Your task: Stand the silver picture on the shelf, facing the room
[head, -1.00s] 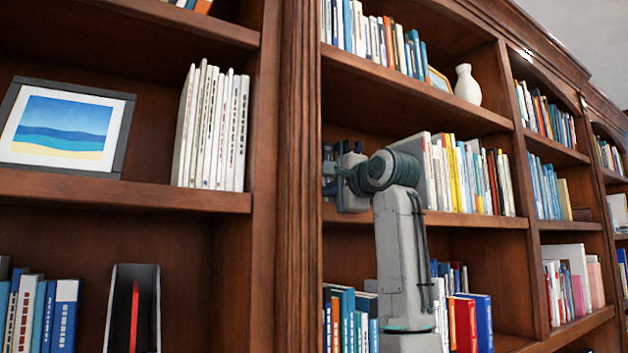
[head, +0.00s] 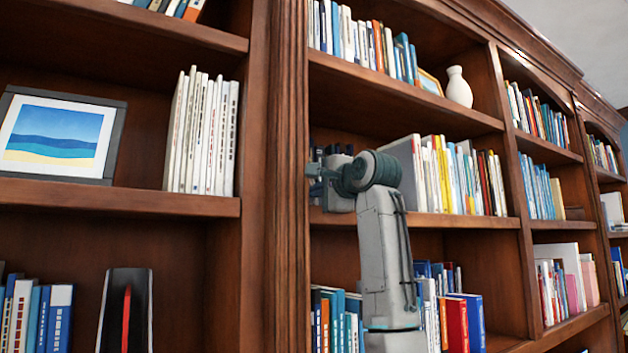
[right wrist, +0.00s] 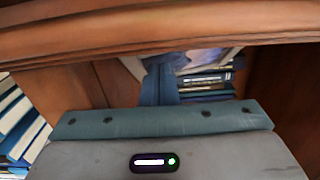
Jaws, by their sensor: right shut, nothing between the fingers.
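A picture of a blue sea and sand in a grey frame (head: 116,140) stands upright on the middle shelf (head: 120,196) at the left. It leans back slightly and its image faces out into the room. My right gripper (head: 318,170) is at the middle shelf of the bay to the right, past the thick wooden upright. It is well to the right of the picture and apart from it. In the right wrist view its fingers (right wrist: 160,80) are shut and empty below a shelf edge. My left gripper is not in view.
White books (head: 202,135) stand right of the picture. A grey slab (head: 400,162) and several books stand right of my right gripper. In the right wrist view, stacked books (right wrist: 207,83) lie beyond the fingers. A white vase (head: 459,88) stands on the upper shelf.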

